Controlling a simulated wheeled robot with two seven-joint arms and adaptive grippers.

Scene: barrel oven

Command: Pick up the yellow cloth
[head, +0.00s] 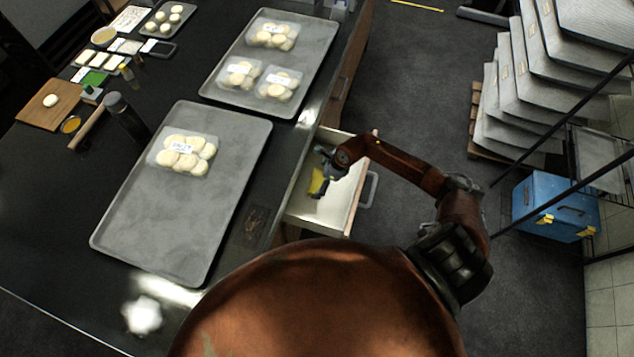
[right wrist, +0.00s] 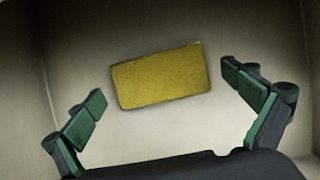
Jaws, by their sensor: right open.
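The yellow cloth (right wrist: 160,77) is a flat yellow rectangle lying on the pale floor of an open drawer. In the right wrist view it lies slightly tilted, ahead of and between my right gripper's fingers (right wrist: 172,112), with a gap on each side. In the head view the cloth (head: 316,182) shows as a yellow patch, partly hidden by my right gripper (head: 325,172), which is over the drawer (head: 338,215). The right gripper is open and empty. My left gripper is not in view.
The dark counter (head: 60,220) is left of the drawer. Large grey trays with packs of dough balls (head: 185,153) stand on it. A blue cooler box (head: 556,207) and stacked trays (head: 520,90) are on the right. The grey floor (head: 415,90) beyond the drawer is clear.

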